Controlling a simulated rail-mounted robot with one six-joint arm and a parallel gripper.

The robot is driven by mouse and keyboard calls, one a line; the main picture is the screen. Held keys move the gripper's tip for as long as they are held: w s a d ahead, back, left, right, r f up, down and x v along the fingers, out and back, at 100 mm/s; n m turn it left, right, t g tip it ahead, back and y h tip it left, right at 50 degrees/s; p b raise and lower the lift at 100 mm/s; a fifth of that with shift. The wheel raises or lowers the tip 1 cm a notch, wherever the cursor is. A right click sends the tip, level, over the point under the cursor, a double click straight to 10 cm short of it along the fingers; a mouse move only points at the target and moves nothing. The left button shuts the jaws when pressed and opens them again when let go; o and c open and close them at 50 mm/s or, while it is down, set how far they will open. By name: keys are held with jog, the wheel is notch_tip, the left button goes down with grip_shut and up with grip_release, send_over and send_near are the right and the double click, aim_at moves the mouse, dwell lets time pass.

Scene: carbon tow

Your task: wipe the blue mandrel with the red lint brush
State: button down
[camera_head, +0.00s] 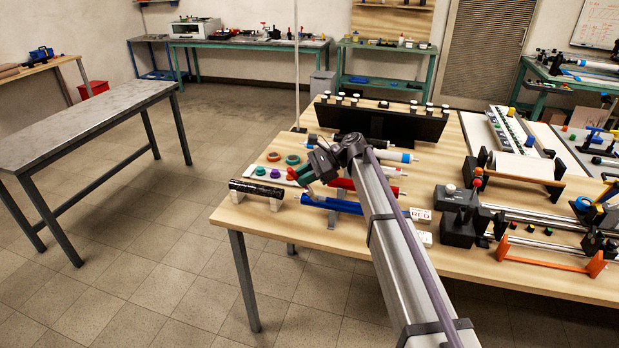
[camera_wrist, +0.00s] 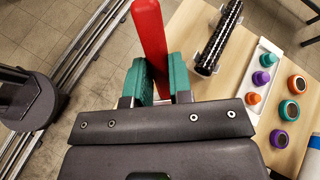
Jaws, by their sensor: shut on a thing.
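The blue mandrel (camera_head: 332,204) lies near the front edge of the wooden table in the head view. My arm crosses its right end, and I cannot make it out in the wrist view. My gripper (camera_head: 304,174) is above the table's front left part, a little behind and above the blue mandrel's left end. In the wrist view, its teal fingers (camera_wrist: 155,80) are shut on a long red piece, the red lint brush (camera_wrist: 150,30). The brush sticks out past the fingertips. Its bristles cannot be made out, and I cannot tell whether it touches anything.
A black mandrel (camera_head: 256,190) rests on white supports at the table's left corner, close to the gripper. Behind it is a white tray (camera_wrist: 254,72) with coloured caps. A black rack (camera_head: 380,122) with white knobs stands further back.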

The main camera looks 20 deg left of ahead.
jog(key=shift+r+p, duration=3)
notch_tip(320, 180, up, 3)
jog(key=p, duration=0.3)
jog(key=shift+w+d+f+b, duration=0.1)
jog(key=shift+w+f+b, duration=0.1)
jog(key=shift+f+b, duration=0.25)
jog(key=shift+w+d+f+b, duration=0.1)
jog(key=shift+w+f+b, duration=0.05)
jog(key=shift+f+b, duration=0.25)
